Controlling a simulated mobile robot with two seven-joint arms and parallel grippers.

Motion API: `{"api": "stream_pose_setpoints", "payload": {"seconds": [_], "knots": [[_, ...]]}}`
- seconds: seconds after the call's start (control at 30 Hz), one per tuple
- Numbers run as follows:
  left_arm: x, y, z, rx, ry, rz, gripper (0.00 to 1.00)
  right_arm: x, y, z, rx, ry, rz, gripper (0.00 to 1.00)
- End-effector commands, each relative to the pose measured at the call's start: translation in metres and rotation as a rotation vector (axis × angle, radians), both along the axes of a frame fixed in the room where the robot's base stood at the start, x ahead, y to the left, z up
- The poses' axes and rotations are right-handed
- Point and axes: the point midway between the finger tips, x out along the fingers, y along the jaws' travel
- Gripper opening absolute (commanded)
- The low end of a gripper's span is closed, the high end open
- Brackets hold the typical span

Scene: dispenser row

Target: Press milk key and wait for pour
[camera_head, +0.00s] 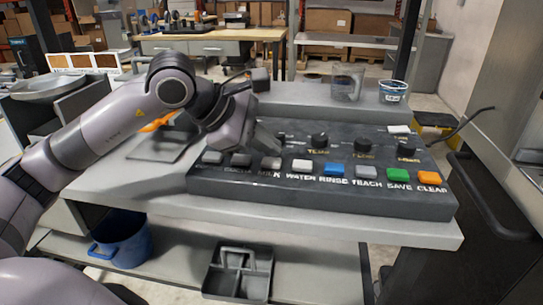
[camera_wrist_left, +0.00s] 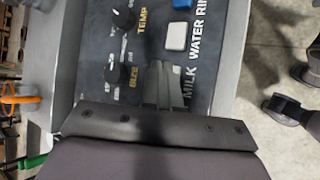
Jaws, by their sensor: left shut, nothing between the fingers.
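The dark control panel (camera_head: 320,190) lies on the grey table with a row of coloured keys along its front. The milk key (camera_head: 271,163) is a grey key left of the white water key (camera_head: 302,165); its label is partly readable in the head view. My left gripper (camera_head: 272,149) is shut and empty, with its fingertips just behind and above the milk key. In the left wrist view the shut fingers (camera_wrist_left: 163,85) point down beside the MILK lettering (camera_wrist_left: 195,87) and hide the key. I cannot tell whether they touch it. My right gripper is not in view.
The blue rinse key (camera_head: 335,169), green save key (camera_head: 399,174) and orange clear key (camera_head: 431,178) lie to the right. Black knobs (camera_head: 319,141) stand behind the keys.

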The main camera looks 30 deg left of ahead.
Motion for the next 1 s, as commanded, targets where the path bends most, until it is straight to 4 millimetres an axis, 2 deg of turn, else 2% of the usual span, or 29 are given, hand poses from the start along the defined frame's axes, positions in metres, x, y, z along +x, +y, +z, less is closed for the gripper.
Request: {"api": "stream_pose_setpoints", "payload": {"seconds": [0.47, 0.9, 1.0], "knots": [[0.0, 0.0, 0.009, -0.001, -0.002, 0.0, 0.0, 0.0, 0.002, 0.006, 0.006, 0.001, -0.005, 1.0], [0.0, 0.0, 0.052, -0.001, -0.002, 0.0, 0.0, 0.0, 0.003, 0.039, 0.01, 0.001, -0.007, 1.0], [0.0, 0.0, 0.056, -0.002, -0.002, -0.001, 0.0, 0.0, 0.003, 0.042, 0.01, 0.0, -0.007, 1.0]]}}
